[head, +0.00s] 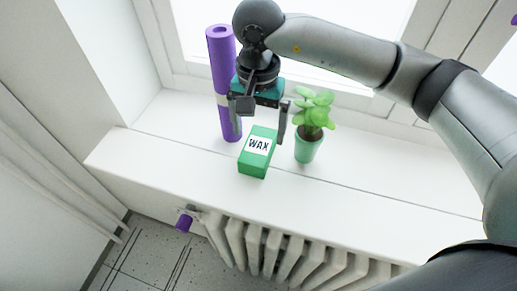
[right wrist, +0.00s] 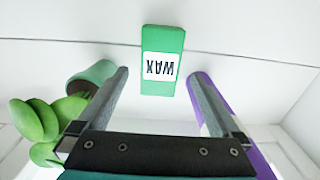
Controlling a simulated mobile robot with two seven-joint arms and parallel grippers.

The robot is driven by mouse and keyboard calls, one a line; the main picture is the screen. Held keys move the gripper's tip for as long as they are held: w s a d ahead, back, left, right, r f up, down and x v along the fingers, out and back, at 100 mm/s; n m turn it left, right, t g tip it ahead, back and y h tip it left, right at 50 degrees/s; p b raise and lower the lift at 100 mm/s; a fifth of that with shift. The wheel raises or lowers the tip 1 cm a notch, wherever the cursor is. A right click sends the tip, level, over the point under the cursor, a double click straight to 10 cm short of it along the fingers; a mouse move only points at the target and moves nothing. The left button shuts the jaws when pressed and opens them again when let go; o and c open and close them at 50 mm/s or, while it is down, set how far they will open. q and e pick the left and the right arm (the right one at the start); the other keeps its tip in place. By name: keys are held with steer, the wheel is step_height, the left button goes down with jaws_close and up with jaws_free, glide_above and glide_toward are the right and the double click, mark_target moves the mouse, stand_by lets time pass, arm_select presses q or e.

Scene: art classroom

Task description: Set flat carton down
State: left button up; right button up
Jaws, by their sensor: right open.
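A green carton (head: 254,168) with a white label reading "WAX" lies on the white window sill (head: 180,166). In the right wrist view the carton (right wrist: 163,38) shows ahead of the fingers, midway between their lines and apart from both. My right gripper (head: 263,122) is open and empty, just above and behind the carton in the head view. Its two fingers (right wrist: 160,92) stand wide apart in the right wrist view. My left gripper is in neither view.
A purple roll (head: 221,65) stands upright on the sill, left of my right gripper. A potted plant in a green pot (head: 307,149) stands close to its right. A white radiator (head: 290,255) with a purple knob (head: 184,222) is below the sill. The sill's left end is clear.

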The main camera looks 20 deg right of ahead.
mark_target(258, 144)
steer(key=shift+w+f, duration=0.15)
steer(key=shift+f, duration=3.05)
jaws_close()
steer(key=shift+r, duration=0.15)
